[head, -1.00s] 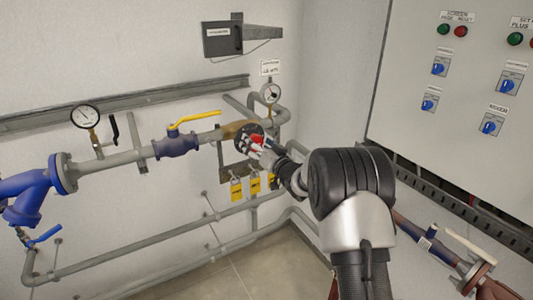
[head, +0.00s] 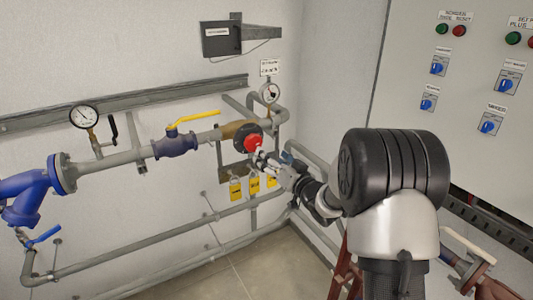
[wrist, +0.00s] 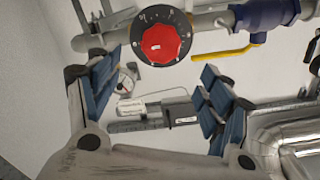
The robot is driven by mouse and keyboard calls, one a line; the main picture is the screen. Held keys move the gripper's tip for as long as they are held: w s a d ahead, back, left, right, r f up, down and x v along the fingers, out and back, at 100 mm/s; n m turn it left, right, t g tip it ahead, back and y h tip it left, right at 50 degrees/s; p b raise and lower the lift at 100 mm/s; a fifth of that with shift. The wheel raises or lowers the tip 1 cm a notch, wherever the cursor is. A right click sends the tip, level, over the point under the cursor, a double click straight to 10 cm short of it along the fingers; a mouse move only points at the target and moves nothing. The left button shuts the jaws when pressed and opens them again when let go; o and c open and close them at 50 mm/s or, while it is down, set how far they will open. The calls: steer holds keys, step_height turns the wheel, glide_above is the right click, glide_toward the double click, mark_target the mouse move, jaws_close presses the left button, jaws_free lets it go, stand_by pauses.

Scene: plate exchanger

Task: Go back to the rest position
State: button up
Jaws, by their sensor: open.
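My gripper (head: 273,160) is in front of the wall pipe, just below and right of a red knob (head: 252,143). In the wrist view my gripper (wrist: 160,95) shows two blue-padded fingers spread wide with nothing between them. The red knob (wrist: 166,43) with its black numbered dial is seen beyond the fingers, near the top of that view. My gripper appears apart from the knob.
A yellow-handled valve (head: 177,145) and a pressure gauge (head: 84,116) sit on the pipe to the left. Yellow padlocks (head: 236,190) hang below the knob. A control cabinet (head: 450,80) stands at right. A lower pipe (head: 150,248) runs along the wall.

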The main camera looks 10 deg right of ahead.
steer(key=s+d+g+h+b, duration=0.2)
steer(key=s+g+h+b, duration=0.45)
steer(key=s, duration=1.15)
steer(key=s+a+f+g+b, duration=0.1)
steer(key=s+a+f+g, duration=0.1)
steer(key=s, duration=0.7)
steer(key=s+a+f+g+b, duration=0.1)
steer(key=s+f, duration=0.3)
steer(key=s, duration=0.6)
steer(key=s+a+f+n+g+b, duration=0.1)
steer(key=s+a+f+g+b, duration=0.1)
steer(key=s, duration=0.7)
steer(key=shift+s+a+f+g+y, duration=0.2)
steer(key=shift+a+f+g+y, duration=0.3)
steer(key=shift+f, duration=0.4)
steer(key=shift+d, duration=0.1)
steer(key=shift+c, duration=0.3)
